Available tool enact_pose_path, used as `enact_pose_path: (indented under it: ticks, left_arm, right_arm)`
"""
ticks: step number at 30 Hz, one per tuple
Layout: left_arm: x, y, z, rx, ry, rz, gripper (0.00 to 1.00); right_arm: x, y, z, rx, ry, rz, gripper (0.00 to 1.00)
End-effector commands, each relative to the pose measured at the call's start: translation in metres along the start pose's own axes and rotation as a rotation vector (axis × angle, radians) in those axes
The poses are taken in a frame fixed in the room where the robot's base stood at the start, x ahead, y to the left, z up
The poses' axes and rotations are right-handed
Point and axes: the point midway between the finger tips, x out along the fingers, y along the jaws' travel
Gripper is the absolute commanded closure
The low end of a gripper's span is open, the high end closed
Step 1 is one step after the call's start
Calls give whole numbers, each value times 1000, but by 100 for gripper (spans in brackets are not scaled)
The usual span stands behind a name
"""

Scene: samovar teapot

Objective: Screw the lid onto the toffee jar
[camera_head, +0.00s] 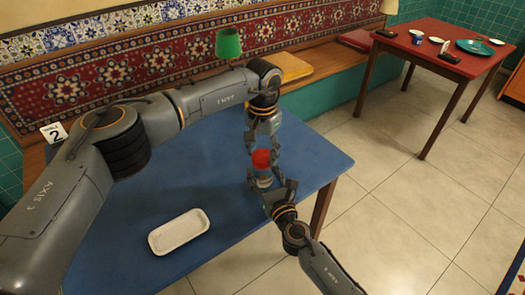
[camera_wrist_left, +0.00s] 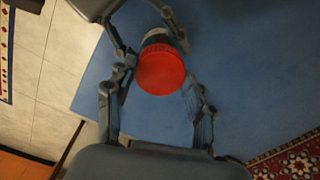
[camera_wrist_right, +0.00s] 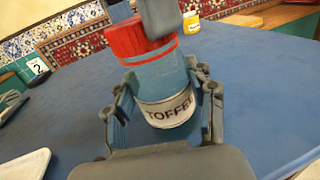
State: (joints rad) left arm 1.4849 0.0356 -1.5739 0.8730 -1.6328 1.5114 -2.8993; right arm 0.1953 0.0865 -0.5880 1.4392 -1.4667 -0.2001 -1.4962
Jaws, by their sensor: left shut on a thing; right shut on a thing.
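The toffee jar (camera_wrist_right: 167,108) is a clear jar with a white "TOFFEE" label, held above the blue table. It looks tilted in the right wrist view. My right gripper (camera_head: 269,184) is shut around its body. The red lid (camera_wrist_left: 161,68) is on the jar's mouth and lines up with it; it also shows in the head view (camera_head: 261,158). How far it is threaded cannot be told. My left gripper (camera_head: 261,146) comes down from above and is shut on the lid, with a finger on either side in the left wrist view.
The blue table (camera_head: 128,258) has a white tray (camera_head: 179,232) at its front; the table around it is clear. A number 2 card (camera_head: 54,132) stands at the left. A yellow container (camera_wrist_right: 190,22) shows behind the jar. A red table (camera_head: 433,52) is farther right.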

Motion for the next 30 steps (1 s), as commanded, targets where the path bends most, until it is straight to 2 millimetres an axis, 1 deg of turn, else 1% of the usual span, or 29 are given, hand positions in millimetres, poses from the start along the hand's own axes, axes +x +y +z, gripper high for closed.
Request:
enact_pose_path:
  ticks: [1, 2, 3, 5, 14, 17, 20, 26, 30]
  left_arm:
    - [-1, 0, 0, 0, 1, 0, 63]
    - [-1, 0, 0, -1, 1, 0, 45]
    - [-1, 0, 0, -1, 1, 0, 37]
    - [-1, 0, 0, -1, 1, 0, 24]
    - [-1, 0, 0, -3, 0, 0, 24]
    - [-4, 0, 0, -3, 1, 0, 24]
    - [-14, 0, 0, -3, 2, 0, 24]
    - [-41, 0, -1, -4, 2, -1, 24]
    - [-46, 0, 0, -4, 0, 0, 24]
  right_arm:
    - [0, -1, -1, 0, 3, -1, 100]
    - [0, -1, -1, 0, 3, -1, 100]
    - [0, -1, -1, 0, 3, -1, 100]
    - [0, -1, -1, 0, 3, -1, 100]
    - [0, 0, -1, 0, 2, -1, 100]
    - [0, 0, -1, 0, 2, -1, 100]
    - [0, 0, -1, 0, 2, -1, 100]
    - [0, 0, -1, -1, 2, 0, 100]
    - [0, 0, -1, 0, 2, 0, 100]
